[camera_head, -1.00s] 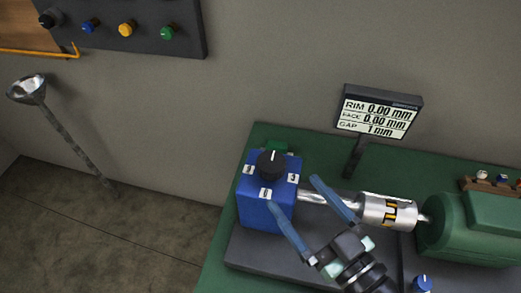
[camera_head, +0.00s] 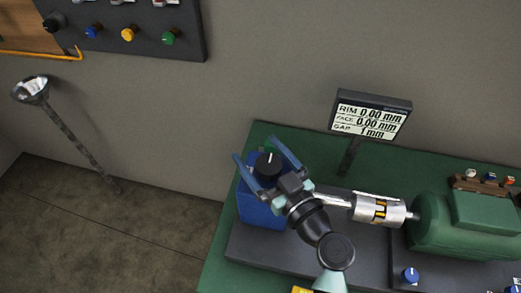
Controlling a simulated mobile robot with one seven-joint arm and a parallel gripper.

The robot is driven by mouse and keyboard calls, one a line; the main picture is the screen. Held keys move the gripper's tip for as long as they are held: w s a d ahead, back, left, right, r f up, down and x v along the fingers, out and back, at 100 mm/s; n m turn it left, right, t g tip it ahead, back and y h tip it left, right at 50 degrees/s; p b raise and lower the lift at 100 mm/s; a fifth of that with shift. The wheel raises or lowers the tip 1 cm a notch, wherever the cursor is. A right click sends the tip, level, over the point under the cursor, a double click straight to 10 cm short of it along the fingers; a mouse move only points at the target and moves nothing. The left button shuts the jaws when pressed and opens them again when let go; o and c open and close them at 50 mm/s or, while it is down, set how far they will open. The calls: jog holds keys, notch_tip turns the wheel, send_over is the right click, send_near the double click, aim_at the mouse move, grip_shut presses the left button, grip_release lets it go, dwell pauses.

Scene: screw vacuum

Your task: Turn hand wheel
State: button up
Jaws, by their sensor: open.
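The black round knob (camera_head: 267,164), which has a white mark, sits on top of the blue box (camera_head: 258,208) on the green bench. I take this knob to be the hand wheel. My gripper (camera_head: 254,148) is open, with its blue fingers on either side of the knob, one at its left and one at its upper right. I cannot tell whether either finger touches the knob. My gripper and wrist hide the right part of the blue box and its labels.
A silver shaft coupling (camera_head: 378,209) leads right to a green motor (camera_head: 460,224). A display (camera_head: 371,115) reading RIM, FACE and GAP stands behind. A blue knob (camera_head: 410,275) is at front right. A panel with coloured knobs (camera_head: 130,27) hangs on the wall; a metal funnel stand (camera_head: 62,122) stands left.

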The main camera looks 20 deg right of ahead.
jog(key=c, duration=1.4)
jog(key=shift+o, duration=0.2)
jog(key=shift+m+h, duration=0.3)
jog(key=shift+h, duration=0.1)
jog(key=shift+d+m+h, duration=0.2)
jog(key=shift+m+h, duration=0.5)
jog(key=shift+h, duration=0.4)
jog(key=shift+d+r+m+h+p, duration=0.15)
jog(key=shift+m+h+p, duration=0.45)
jog(key=shift+h, duration=0.3)
jog(key=shift+d+m+h+p, duration=0.15)
jog(key=shift+m+h+p, duration=0.4)
jog(key=shift+h, duration=0.35)
jog(key=shift+s+d+m+g+h+p, duration=0.1)
jog(key=shift+d+m+g+h+p, duration=0.25)
jog(key=shift+m+h+p, duration=0.85)
